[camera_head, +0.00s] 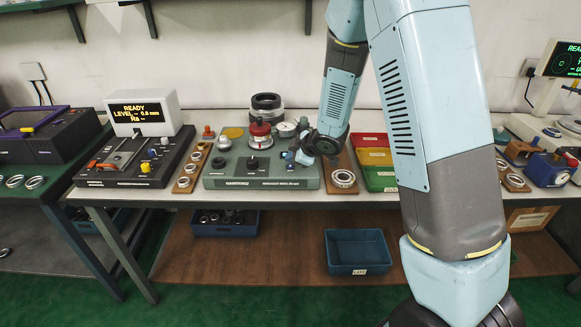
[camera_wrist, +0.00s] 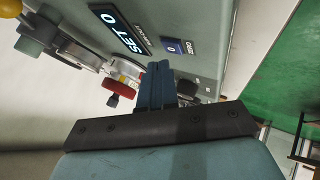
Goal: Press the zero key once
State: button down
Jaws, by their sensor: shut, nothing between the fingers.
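The zero key (camera_wrist: 174,48) is a small dark blue block marked "0", with the word ZERO beside it, on the grey-green panel in the wrist view. A lit display (camera_wrist: 121,30) reading "SET 0" sits left of it. My gripper (camera_wrist: 158,68) is shut and empty, its blue fingers pointing at the panel just below and left of the key in the picture. I cannot tell whether the tips touch anything. In the head view my gripper (camera_head: 298,157) is over the right part of the green gauge base (camera_head: 225,182); I cannot make out the key there.
A red-topped part (camera_head: 260,130) and a dial gauge (camera_head: 286,129) stand close to my gripper. A wooden board with a ring (camera_head: 343,178) and red, yellow and green bins (camera_head: 380,180) lie to the right.

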aim_at(292, 167)
jog(key=shift+f, duration=0.15)
jog(key=shift+f, duration=0.2)
jog(key=shift+f, duration=0.3)
dwell(0.8)
dwell(0.3)
jog(key=shift+r, duration=0.75)
jog(key=shift+r, duration=2.5)
